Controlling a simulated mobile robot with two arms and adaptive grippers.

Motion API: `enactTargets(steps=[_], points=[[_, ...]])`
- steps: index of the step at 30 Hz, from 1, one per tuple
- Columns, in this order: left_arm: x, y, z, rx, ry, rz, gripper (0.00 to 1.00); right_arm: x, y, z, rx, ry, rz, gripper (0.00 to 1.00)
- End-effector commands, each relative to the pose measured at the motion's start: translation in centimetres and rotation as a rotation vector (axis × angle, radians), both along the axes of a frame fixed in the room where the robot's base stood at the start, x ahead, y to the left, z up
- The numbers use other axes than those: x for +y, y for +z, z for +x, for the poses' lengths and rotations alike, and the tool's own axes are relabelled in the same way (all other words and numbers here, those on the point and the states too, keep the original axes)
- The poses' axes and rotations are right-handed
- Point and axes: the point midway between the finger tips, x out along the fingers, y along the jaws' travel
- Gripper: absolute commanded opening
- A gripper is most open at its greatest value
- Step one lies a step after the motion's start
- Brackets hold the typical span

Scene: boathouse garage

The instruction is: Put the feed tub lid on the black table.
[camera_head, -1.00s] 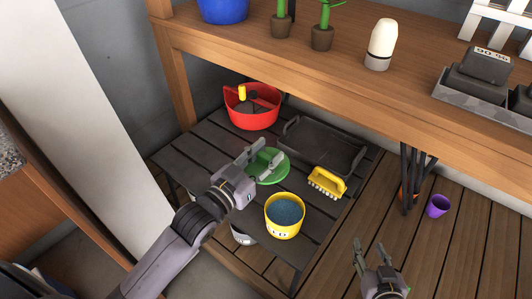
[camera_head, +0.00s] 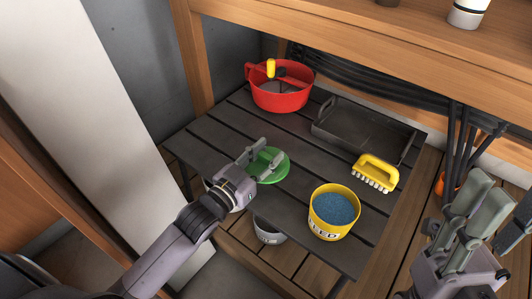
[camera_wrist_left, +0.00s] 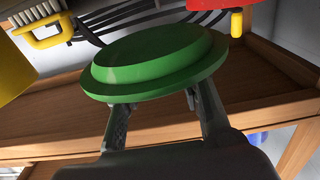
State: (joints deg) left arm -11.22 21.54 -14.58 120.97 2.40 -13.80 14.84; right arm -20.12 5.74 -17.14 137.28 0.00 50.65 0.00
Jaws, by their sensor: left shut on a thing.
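The round green feed tub lid (camera_head: 277,168) is held between the fingers of my left gripper (camera_head: 259,158), over the left-middle part of the black slatted table (camera_head: 215,140). In the left wrist view the lid (camera_wrist_left: 150,60) fills the upper middle, with both fingers at its near edge. I cannot tell how far it is above the tabletop. The yellow feed tub (camera_head: 322,228) stands uncovered at the table's front, full of blue-grey contents. My right gripper (camera_head: 480,200) is empty at the right, its fingers looking apart.
A red tub (camera_head: 281,98) stands at the table's back, a black tray (camera_head: 350,128) at the back right, and a yellow brush (camera_head: 376,172) at the right. A grey bucket (camera_head: 268,232) is below. A wooden shelf (camera_head: 350,40) overhangs behind. The left slats are bare.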

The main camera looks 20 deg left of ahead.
Motion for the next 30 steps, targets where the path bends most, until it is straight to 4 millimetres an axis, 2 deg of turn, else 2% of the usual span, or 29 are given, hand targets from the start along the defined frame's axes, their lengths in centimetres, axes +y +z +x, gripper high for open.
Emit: enactTargets(steps=[3, 12, 20, 22, 27, 30], points=[[0.0, -0.1, 0.0, 0.0, -0.001, 0.0, 0.11, -0.1, 0.2, -0.5, -0.024, 0.001, 0.008, 0.4], [0.0, -0.1, 0.0, 0.0, 0.0, 0.0, 0.11, -0.1, 0.2, -0.4, -0.018, 0.001, 0.006, 0.4], [0.0, 0.1, 0.0, 0.001, 0.0, 0.004, 0.11, 0.3, 0.6, 1.4, 0.074, -0.005, -0.025, 0.4], [0.0, -1.2, 0.0, 0.001, 0.0, 0.004, 0.11, 0.2, -0.1, 1.0, 0.056, -0.003, -0.018, 0.4], [0.0, -3.1, 0.0, 0.0, 0.0, 0.004, 0.11, -0.2, -0.6, -0.5, -0.025, 0.001, 0.008, 0.4], [0.0, -4.0, 0.0, 0.0, 0.0, 0.004, 0.11, -0.1, -1.0, -0.5, -0.021, 0.001, 0.007, 0.4]])
